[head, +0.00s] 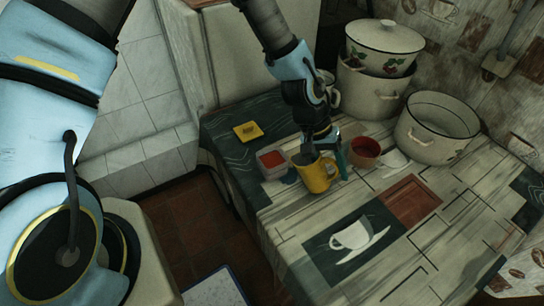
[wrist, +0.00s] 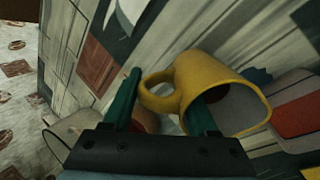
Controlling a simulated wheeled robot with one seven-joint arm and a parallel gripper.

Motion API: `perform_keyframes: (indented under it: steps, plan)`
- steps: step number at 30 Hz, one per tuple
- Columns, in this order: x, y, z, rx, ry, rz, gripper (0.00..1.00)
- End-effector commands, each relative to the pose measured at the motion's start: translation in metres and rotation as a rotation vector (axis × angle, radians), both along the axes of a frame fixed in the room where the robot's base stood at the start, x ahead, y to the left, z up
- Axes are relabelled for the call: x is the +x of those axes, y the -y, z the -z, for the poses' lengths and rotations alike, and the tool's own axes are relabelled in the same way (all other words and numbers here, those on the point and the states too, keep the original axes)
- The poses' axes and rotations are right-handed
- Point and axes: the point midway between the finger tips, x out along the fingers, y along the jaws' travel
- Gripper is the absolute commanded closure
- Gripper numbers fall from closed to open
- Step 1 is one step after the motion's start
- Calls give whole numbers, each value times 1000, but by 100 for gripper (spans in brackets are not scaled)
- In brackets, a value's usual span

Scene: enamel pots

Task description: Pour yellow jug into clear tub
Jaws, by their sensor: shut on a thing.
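The yellow jug (head: 318,178) is near the back left part of the table, about upright in the head view. My gripper (head: 322,150) reaches down to it from above. In the wrist view my gripper (wrist: 163,105) is shut on the jug (wrist: 185,78), with the handle between the fingers and one finger over the jug's body.
A red-brown bowl (head: 365,151) stands right of the jug. A large open cream pot (head: 432,135) and a lidded pot (head: 384,47) on another pot (head: 367,93) stand behind. A yellow square (head: 248,131) lies at the back left. The table's front is clear.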

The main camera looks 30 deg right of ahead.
Motion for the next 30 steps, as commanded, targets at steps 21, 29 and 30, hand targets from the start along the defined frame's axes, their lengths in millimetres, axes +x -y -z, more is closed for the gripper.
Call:
perform_keyframes:
  steps: [21,29,30]
  plan:
    - [-20,8,13,115,205,5,100]
    - [-24,11,17,154,280,4,100]
    - [-25,12,17,159,291,4,100]
